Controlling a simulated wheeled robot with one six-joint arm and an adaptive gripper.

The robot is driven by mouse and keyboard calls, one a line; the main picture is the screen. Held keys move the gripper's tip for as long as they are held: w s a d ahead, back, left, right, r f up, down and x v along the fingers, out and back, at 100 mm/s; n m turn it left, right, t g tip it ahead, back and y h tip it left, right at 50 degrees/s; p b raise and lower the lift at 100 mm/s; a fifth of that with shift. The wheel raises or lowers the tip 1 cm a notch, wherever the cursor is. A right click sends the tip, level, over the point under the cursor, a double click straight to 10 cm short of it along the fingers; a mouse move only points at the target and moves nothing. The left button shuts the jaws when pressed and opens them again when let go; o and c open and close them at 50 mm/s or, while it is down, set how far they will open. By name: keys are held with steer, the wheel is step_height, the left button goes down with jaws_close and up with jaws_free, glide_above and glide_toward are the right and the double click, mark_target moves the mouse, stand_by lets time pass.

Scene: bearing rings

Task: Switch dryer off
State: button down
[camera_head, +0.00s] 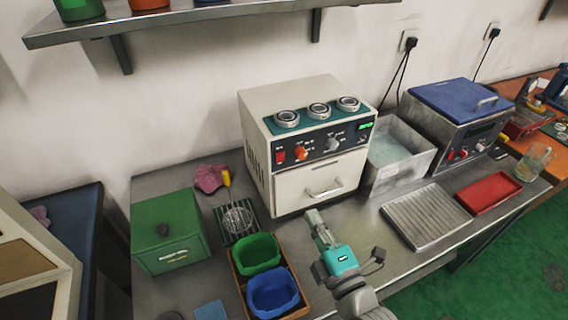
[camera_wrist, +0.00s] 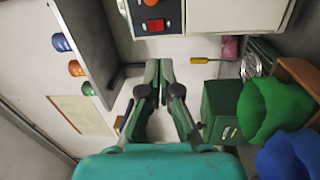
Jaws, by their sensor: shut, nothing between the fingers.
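The dryer (camera_head: 262,112) is a beige box on the steel bench, with several metal bearing rings (camera_head: 318,110) on its teal top plate. Its dark front panel has a red switch (camera_head: 280,156) at the left, an orange knob (camera_head: 300,152), a grey knob (camera_head: 333,145) and a lit green display (camera_head: 365,127). The drawer below is closed. My gripper (camera_head: 313,214) is in front of and below the panel, shut and empty. In the wrist view my gripper (camera_wrist: 158,66) points towards the panel, with the red switch (camera_wrist: 154,26) just beyond the fingertips, apart from them.
A green box (camera_head: 168,232), a green bowl (camera_head: 257,252) and a blue bowl (camera_head: 272,291) stand left of my arm. Right of the dryer are a steel basin (camera_head: 379,185), a blue-lidded machine (camera_head: 455,98), a ribbed tray (camera_head: 426,215) and a red tray (camera_head: 488,194). A shelf (camera_head: 213,14) hangs above.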

mark_target(279, 155)
steer(key=shift+w+a+r+n, duration=0.4)
steer(key=shift+w+r+n, duration=0.2)
steer(key=shift+r, duration=0.15)
steer(key=x, duration=1.3)
steer(key=shift+w+a+r, duration=0.1)
steer(key=shift+w+a, duration=0.1)
steer(key=shift+w, duration=0.2)
steer(key=shift+w+a+r, duration=0.15)
steer(key=shift+w+r, duration=0.05)
steer(key=shift+w, duration=0.05)
steer(key=shift+s, duration=0.1)
